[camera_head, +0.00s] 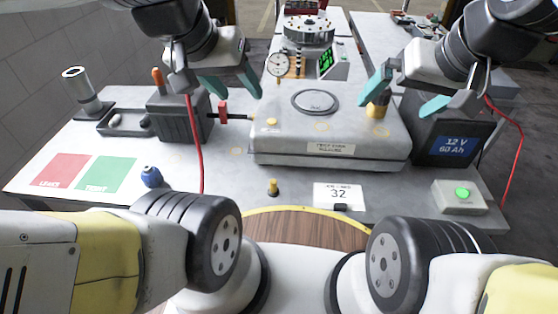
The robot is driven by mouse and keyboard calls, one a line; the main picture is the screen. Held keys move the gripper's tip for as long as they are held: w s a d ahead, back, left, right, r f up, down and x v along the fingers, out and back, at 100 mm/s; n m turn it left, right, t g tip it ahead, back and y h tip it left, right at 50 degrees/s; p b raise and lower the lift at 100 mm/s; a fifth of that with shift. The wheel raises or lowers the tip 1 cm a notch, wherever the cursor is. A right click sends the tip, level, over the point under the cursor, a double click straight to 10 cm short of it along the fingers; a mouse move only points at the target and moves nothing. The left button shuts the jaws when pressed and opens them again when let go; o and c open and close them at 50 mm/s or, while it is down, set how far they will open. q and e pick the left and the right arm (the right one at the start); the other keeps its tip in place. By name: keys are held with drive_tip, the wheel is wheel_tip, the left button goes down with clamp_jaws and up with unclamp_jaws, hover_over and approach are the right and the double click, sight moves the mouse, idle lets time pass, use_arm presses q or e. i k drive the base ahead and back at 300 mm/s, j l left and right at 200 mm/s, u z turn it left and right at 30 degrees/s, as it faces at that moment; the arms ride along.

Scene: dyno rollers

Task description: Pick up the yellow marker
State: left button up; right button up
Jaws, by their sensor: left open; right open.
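A small yellow peg-like piece with a dark base (272,187) stands on the grey bench in front of the scale-like platform (330,150). A yellow-tan block (377,110) is on the platform's right side, by the left finger of my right gripper (406,98); I cannot tell whether they touch. I cannot tell for certain which is the marker. My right gripper is open, fingers spread above the platform's right edge. My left gripper (233,88) is open and empty above the platform's back left.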

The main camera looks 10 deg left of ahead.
sight(273, 191)
drive_tip(key=k+l+u, duration=0.2)
drive_tip(key=u, duration=0.2)
drive_tip(key=k+l+u, duration=0.1)
drive_tip(key=k+u, duration=0.2)
drive_tip(key=u, duration=0.15)
drive_tip(key=k+u, duration=0.4)
drive_tip(key=i+l, duration=0.05)
drive_tip(key=i, duration=0.05)
